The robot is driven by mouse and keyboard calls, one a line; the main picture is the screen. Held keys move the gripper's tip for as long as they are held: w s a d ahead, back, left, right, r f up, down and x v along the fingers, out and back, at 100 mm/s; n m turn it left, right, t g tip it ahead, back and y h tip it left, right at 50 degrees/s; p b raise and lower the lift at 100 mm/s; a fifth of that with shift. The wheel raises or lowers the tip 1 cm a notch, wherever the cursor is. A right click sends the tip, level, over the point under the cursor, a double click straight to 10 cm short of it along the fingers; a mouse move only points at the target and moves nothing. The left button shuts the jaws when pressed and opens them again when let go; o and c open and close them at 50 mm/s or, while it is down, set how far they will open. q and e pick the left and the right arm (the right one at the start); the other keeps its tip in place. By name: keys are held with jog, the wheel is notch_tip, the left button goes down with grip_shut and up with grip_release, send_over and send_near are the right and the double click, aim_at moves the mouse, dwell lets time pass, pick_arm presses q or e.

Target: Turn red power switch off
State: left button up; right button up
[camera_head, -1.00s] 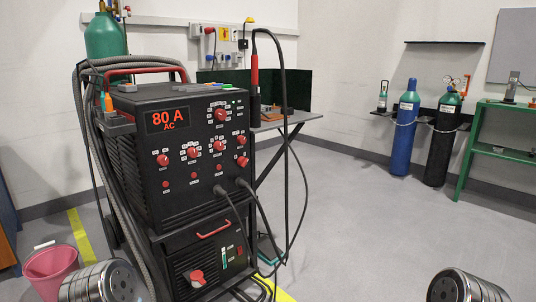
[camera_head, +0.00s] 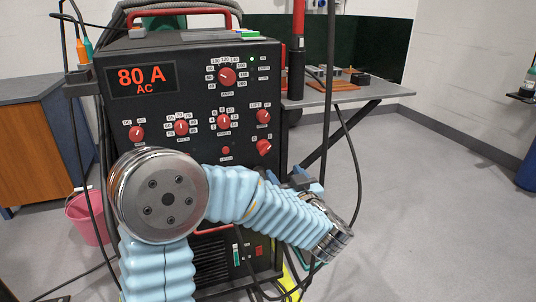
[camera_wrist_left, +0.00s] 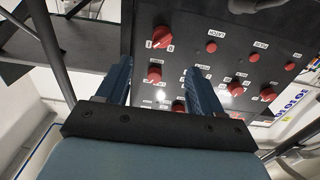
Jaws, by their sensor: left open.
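A red rotary switch with I and 0 marks (camera_wrist_left: 163,36) sits on the black welder's panel; it shows in the head view (camera_head: 264,148) at the panel's right, below the other dials. Its handle is tilted in the head view. My left gripper (camera_wrist_left: 158,68) is open and empty in the wrist view, its two blue fingers reaching toward the panel. The switch lies just beyond the fingertips, apart from them. In the head view the gripper is partly hidden behind my left arm, right of and below the switch. My right gripper is not in view.
The black welder (camera_head: 150,50) carries several other red knobs and an 80 A display (camera_head: 142,79). Black cables (camera_head: 329,100) hang at its right. A grey table (camera_head: 350,97) stands behind. A pink bucket (camera_head: 88,220) is at left.

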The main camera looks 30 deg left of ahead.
aim_at(266, 151)
pick_arm(q)
jog(key=x, duration=1.3)
jog(key=shift+a+r+p, duration=0.1)
jog(key=shift+a+p, duration=0.2)
jog(key=shift+p, duration=0.1)
jog(key=c, duration=1)
jog(key=shift+c, duration=0.2)
